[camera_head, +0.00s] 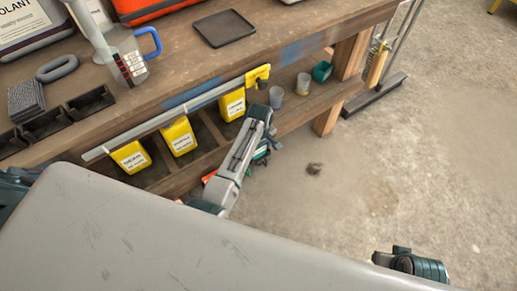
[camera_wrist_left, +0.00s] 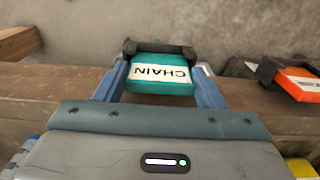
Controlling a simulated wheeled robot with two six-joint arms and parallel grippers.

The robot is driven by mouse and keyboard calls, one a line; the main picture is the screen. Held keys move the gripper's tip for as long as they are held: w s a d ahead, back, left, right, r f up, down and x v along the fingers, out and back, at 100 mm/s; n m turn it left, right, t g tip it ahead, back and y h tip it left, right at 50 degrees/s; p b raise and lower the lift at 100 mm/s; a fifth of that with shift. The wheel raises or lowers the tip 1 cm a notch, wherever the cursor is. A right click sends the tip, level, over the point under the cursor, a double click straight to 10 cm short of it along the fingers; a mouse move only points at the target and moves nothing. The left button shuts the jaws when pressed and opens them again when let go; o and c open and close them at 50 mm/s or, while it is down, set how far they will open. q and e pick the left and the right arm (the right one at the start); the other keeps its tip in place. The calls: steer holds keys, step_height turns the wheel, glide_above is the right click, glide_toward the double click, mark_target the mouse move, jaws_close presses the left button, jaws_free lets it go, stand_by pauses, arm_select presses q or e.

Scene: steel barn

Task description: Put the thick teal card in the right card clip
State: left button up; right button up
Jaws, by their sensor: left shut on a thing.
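The teal card (camera_wrist_left: 160,85), labelled CHAIN and appearing upside down, is between the two blue fingers of my left gripper (camera_wrist_left: 160,68) in the left wrist view. The gripper is shut on it. A dark bar crosses behind the card's far edge; I cannot tell if it is a clip or the fingertips. An orange card (camera_wrist_left: 300,84) with a white label sits by a black clip (camera_wrist_left: 268,70) to the right. In the head view my left gripper (camera_head: 264,150) is beyond the bench front, its card mostly hidden by my arm. My right gripper is not in view.
The wooden bench (camera_head: 190,65) carries a jug (camera_head: 122,55), a dark tray (camera_head: 224,28) and black bins (camera_head: 90,101). A long metal bar (camera_head: 175,111) runs along its edge. Yellow containers (camera_head: 180,136) and cups (camera_head: 303,84) stand below. Concrete floor (camera_head: 400,150) is open at right.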

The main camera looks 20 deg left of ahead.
arm_select(q)
steer(key=shift+f, duration=0.2)
steer(key=o, duration=1)
steer(key=shift+r, duration=0.15)
